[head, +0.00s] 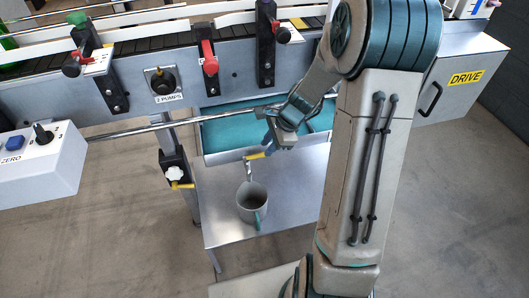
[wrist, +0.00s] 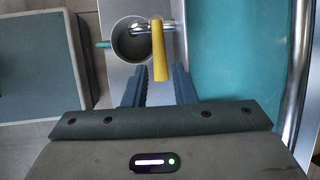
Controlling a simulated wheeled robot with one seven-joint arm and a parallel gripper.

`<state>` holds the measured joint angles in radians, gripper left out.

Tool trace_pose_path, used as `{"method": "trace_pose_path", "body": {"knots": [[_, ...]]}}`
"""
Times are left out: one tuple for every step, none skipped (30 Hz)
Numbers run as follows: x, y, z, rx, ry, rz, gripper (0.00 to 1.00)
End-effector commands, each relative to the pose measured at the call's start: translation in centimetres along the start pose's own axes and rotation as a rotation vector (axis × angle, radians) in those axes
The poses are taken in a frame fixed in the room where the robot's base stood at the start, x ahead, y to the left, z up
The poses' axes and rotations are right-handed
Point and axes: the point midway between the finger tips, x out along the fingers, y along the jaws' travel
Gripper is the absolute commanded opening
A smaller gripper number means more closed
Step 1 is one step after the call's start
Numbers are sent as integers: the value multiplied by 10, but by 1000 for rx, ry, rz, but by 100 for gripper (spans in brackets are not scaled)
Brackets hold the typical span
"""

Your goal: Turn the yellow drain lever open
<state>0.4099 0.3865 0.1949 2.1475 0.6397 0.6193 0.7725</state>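The yellow drain lever (head: 257,155) sits on a metal spout below the front of the teal tray in the head view. In the wrist view the lever (wrist: 159,48) points toward my gripper, across the metal pipe. My gripper (head: 272,148) is close beside the lever in the head view. In the wrist view my gripper (wrist: 159,68) is open, with a dark blue finger on each side of the lever's near end. Gaps show between lever and fingers, so it is not gripped; their difference in height is hard to tell.
A grey mug (head: 252,203) with a teal handle stands under the spout on a metal shelf (head: 222,232). The teal tray (head: 225,133) and a metal rail (head: 130,132) lie close behind. A clamp post (head: 174,165) with another yellow lever stands left.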

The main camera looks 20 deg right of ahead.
Motion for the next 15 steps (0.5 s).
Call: {"method": "trace_pose_path", "body": {"knots": [[11,1,0,1,-2,3,24],[15,1,0,0,-2,3,24],[19,1,0,0,-1,2,24],[22,1,0,-1,-1,2,24],[25,1,0,-1,-1,2,24],[27,0,0,-1,-1,1,24],[29,0,0,-1,0,1,24],[30,0,0,-1,0,1,24],[31,0,0,-1,0,1,24],[32,0,0,-1,0,1,24],[32,0,0,-1,0,1,24],[32,0,0,-1,0,1,24],[32,0,0,-1,0,0,24],[32,0,0,-1,0,0,24],[32,0,0,-1,0,0,24]]}}
